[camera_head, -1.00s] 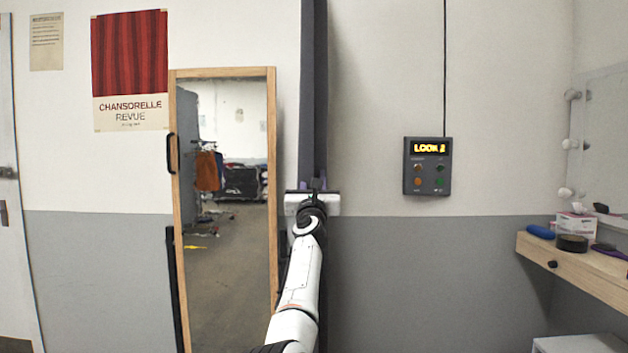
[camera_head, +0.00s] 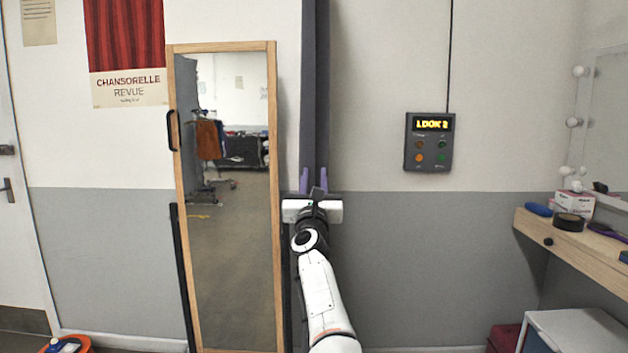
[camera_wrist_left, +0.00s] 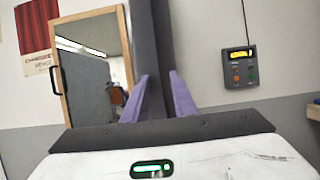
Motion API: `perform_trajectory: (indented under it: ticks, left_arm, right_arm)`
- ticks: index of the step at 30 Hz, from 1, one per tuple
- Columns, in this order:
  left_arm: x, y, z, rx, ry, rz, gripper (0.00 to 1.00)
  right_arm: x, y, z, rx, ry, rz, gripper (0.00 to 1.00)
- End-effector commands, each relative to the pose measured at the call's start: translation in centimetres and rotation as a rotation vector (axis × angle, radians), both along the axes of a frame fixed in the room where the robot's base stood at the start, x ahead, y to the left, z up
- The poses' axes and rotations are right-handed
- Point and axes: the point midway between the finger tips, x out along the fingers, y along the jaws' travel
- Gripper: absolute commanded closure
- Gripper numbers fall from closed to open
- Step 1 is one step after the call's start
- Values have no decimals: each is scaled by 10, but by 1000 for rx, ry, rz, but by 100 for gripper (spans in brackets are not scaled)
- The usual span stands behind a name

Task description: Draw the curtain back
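A tall dark grey vertical strip (camera_head: 314,90) runs down the wall between the mirror and the control box in the head view. It may be the curtain drawn into a narrow band, but I cannot tell for sure. It also fills the upper middle of the left wrist view (camera_wrist_left: 162,45). My left gripper (camera_head: 313,176) is upright in front of the strip's lower part, its two purple fingers apart. In the left wrist view the fingers (camera_wrist_left: 158,97) stand on either side of the strip's picture, with nothing clearly gripped. Whether they touch it I cannot tell. My right gripper is out of view.
A wood-framed mirror (camera_head: 226,300) leans close left of my left arm. A control box (camera_head: 429,142) with a lit display hangs on the wall to the right. A wooden shelf (camera_head: 575,245) and a white cabinet (camera_head: 575,328) stand at right. An orange container (camera_head: 66,346) is low left.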

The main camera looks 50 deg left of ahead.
Motion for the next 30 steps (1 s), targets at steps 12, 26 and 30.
perform_trajectory:
  ticks: [12, 26, 30]
  left_arm:
    - [-16, -16, -9, -1, -2, 0, 75]
    - [-16, -16, -8, 1, -2, 0, 75]
    - [-16, -20, -20, 69, 73, 15, 75]
  right_arm:
    - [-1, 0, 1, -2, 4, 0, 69]
    - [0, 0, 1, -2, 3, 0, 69]
    - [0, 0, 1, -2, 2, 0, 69]
